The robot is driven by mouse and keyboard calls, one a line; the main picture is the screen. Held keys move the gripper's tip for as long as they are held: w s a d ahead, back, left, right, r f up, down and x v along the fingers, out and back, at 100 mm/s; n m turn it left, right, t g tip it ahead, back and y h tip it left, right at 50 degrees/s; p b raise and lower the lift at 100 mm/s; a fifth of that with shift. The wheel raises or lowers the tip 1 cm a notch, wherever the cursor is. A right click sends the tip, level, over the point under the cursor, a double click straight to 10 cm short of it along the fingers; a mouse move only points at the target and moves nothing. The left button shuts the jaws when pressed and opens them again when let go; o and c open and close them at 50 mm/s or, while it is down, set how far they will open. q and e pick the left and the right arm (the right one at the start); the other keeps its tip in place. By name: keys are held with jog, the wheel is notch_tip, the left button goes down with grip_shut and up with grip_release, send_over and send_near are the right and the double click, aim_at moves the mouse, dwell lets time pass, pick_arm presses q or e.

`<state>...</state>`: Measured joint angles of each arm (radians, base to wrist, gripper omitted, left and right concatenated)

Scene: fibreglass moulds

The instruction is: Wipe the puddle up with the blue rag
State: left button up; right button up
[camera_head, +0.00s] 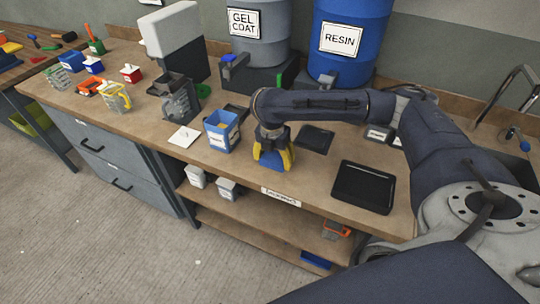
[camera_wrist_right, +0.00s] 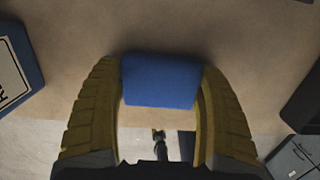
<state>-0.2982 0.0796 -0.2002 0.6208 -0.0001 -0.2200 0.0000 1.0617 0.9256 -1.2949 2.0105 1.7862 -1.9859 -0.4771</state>
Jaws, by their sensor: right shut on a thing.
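My right gripper (camera_head: 272,160) points down over the front part of the wooden bench top. Its yellow fingers are shut on the blue rag (camera_head: 270,157). In the right wrist view the rag (camera_wrist_right: 160,82) shows as a blue block between the two fingers of the right gripper (camera_wrist_right: 160,95), close above or on the bench surface; I cannot tell if it touches. No puddle can be made out; the gripper and rag may hide it. My left gripper is not in view.
A blue-and-white box (camera_head: 221,131) stands just left of the gripper. A black tray (camera_head: 363,187) lies to the right, and a dark flat pad (camera_head: 315,139) behind. The resin drum (camera_head: 345,40) and gel coat drum (camera_head: 255,25) stand at the back. The bench's front edge is close.

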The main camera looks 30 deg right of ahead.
jog(key=shift+s+d, duration=0.65)
jog(key=shift+s, duration=0.35)
jog(key=shift+r, duration=4.05)
jog(key=shift+w, duration=0.1)
